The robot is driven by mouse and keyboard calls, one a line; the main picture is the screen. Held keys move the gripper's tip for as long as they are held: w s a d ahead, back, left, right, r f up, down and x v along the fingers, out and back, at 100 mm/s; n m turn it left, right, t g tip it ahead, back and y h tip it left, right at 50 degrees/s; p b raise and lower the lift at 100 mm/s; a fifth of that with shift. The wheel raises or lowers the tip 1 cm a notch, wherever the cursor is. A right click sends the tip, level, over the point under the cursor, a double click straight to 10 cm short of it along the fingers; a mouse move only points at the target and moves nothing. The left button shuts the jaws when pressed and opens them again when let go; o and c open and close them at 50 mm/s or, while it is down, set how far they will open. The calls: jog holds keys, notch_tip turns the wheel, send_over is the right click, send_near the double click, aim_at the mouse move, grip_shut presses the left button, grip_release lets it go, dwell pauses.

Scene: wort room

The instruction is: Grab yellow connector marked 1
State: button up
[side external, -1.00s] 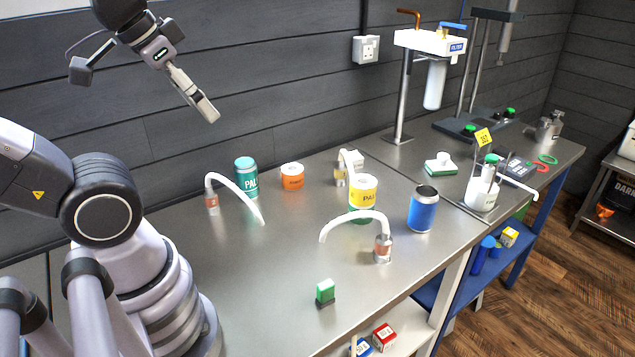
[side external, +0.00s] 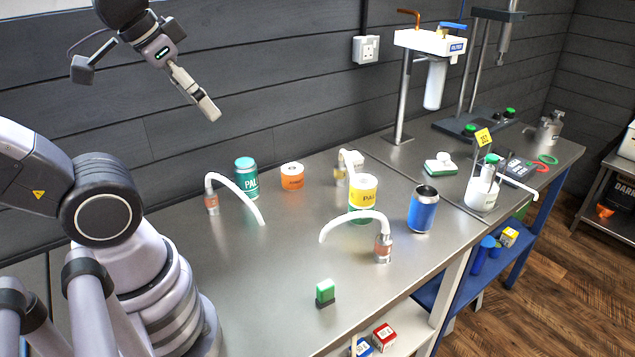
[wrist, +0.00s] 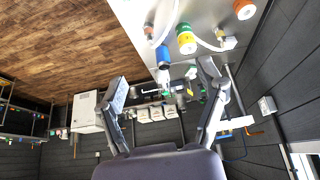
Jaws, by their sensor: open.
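No connector with a readable 1 shows. Several metal fittings with curved white tubes stand on the steel bench: one at left (side external: 212,203), one at front (side external: 383,247), and a yellowish one (side external: 341,176) at the back, partly hidden behind the yellow-and-green can (side external: 363,190). Any marks on them are too small to read. My gripper (side external: 208,110) is high above the bench's back left, well away from all of them. In the wrist view my gripper (wrist: 163,76) is open and empty, its fingers spread wide, with the bench beyond.
On the bench stand a teal can (side external: 246,177), an orange can (side external: 292,177), a blue can (side external: 423,209) and a small green block (side external: 325,292). A filter stand (side external: 404,95) rises at the back. The bench's front left is mostly clear.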

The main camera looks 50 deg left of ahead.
jog(key=w+a+n+y, duration=0.25)
jog(key=w+a, duration=0.35)
jog(key=w, duration=0.7)
jog(key=n+y, duration=0.1)
jog(key=n, duration=0.1)
send_over(339, 162)
jog(key=s+d, duration=0.6)
jog(key=s, duration=0.5)
notch_tip(339, 162, down, 12)
jog(key=shift+h, duration=0.45)
jog(key=x, duration=1.4)
jog(key=s+x, duration=0.1)
jog(key=x, duration=0.7)
jog(key=shift+f, duration=0.3)
jog(key=shift+t, duration=0.3)
jog(key=shift+s+x, duration=0.1)
jog(key=shift+x, duration=1.5)
jog(key=shift+s+x, duration=0.15)
jog(key=shift+x, duration=1.5)
jog(key=shift+a+f, duration=0.1)
grip_shut()
